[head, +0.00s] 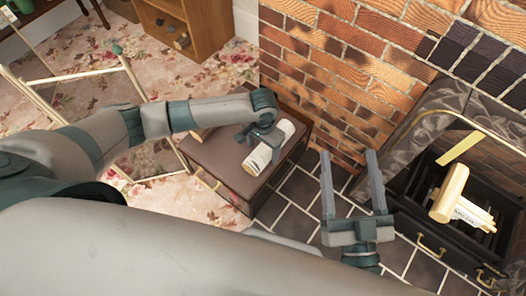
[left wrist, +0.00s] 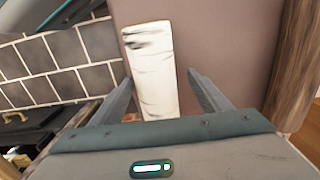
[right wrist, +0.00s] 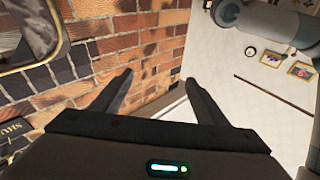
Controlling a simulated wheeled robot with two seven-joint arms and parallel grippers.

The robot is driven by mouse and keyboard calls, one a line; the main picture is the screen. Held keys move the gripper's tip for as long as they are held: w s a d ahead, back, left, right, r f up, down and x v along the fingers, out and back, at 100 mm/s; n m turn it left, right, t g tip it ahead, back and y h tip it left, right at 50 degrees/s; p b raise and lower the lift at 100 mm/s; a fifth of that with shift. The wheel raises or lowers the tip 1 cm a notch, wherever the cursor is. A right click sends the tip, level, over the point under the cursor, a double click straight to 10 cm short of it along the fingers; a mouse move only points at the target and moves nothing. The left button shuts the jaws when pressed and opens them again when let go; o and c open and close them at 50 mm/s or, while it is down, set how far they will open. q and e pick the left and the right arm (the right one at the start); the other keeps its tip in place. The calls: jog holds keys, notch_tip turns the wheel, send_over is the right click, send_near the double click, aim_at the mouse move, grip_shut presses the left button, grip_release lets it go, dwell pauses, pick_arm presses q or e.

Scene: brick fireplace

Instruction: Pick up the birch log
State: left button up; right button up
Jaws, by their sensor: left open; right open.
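The white birch log (head: 284,135) lies on its side on top of the brown box (head: 222,165) beside the brick wall. My left gripper (head: 260,146) is open just above the log, its fingers on either side of it. In the left wrist view the birch log (left wrist: 152,60) runs between the two open fingertips (left wrist: 160,78), apparently not gripped; its near end is partly hidden by the gripper. My right gripper (head: 348,154) is open and empty, pointing up in front of the brick wall. The right wrist view shows its fingers (right wrist: 159,77) apart with nothing between them.
Another tan log-like piece (head: 199,134) lies on the box's left side, partly behind my left arm. The fireplace (head: 432,222) at right holds a pale yellow object (head: 450,190). The brick wall (head: 330,70) stands close behind the box. Dark tiles (head: 297,205) cover the floor in front.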

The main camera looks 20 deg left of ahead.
aim_at(267, 149)
pick_arm(q)
jog(key=shift+f, duration=0.4)
pick_arm(e)
jog(key=shift+s+r+t, duration=0.25)
jog(key=shift+r+t, duration=0.05)
jog(key=shift+r, duration=0.2)
pick_arm(q)
jog(key=c, duration=1.4)
jog(key=shift+r, duration=0.25)
pick_arm(e)
jog(key=shift+w+f, duration=0.1)
